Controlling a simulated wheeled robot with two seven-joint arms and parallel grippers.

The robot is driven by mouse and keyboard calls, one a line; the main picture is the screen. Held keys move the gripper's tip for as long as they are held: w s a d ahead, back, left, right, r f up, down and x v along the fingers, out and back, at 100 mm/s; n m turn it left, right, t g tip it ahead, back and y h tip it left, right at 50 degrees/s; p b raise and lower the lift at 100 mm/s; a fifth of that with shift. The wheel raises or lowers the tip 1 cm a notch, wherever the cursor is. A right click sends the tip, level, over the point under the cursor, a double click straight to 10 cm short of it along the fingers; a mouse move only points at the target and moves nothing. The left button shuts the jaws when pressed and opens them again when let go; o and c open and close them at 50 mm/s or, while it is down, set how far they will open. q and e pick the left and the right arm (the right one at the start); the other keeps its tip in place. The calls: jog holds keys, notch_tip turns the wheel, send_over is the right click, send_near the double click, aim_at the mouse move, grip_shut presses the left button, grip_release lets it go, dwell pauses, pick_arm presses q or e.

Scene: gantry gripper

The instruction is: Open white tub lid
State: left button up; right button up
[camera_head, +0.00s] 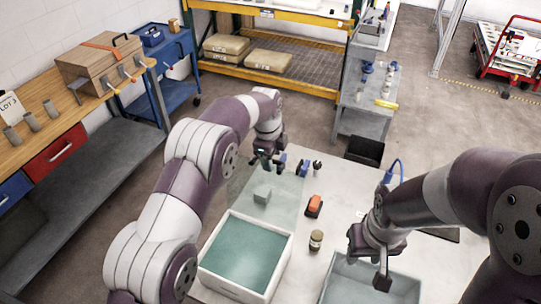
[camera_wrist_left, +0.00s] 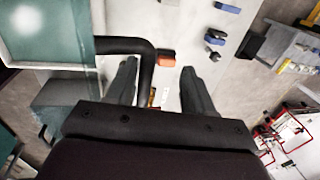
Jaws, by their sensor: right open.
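The white tub (camera_head: 206,262) stands on the table at lower middle in the head view, with a teal interior. A translucent greenish panel (camera_head: 278,205), apparently its lid, rises from the tub's far edge. My left gripper (camera_head: 264,164) is beyond the tub, near the panel's upper end. In the left wrist view the left gripper's fingers (camera_wrist_left: 158,68) are apart. A black bent bar (camera_wrist_left: 128,45), which looks like a handle, runs between them; the fingers do not visibly close on it. The tub's corner (camera_wrist_left: 88,20) shows at upper left there. My right gripper (camera_head: 372,262) is open over a grey bin.
An orange-and-black object (camera_head: 314,206) and a small jar (camera_head: 316,240) lie right of the tub. A grey block (camera_head: 262,193) shows behind the panel. The grey bin (camera_head: 345,262) is under my right gripper. Blue tools (camera_head: 303,168) sit at the table's far edge.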

pick_arm(q)
jog(key=shift+r, duration=0.35)
jog(key=shift+w, duration=0.1)
jog(key=shift+r, duration=0.15)
notch_tip(320, 180, up, 12)
jog(key=s+a+p, duration=0.1)
jog(key=s+p, duration=0.1)
jog(key=p, duration=0.4)
jog(key=shift+s, duration=0.3)
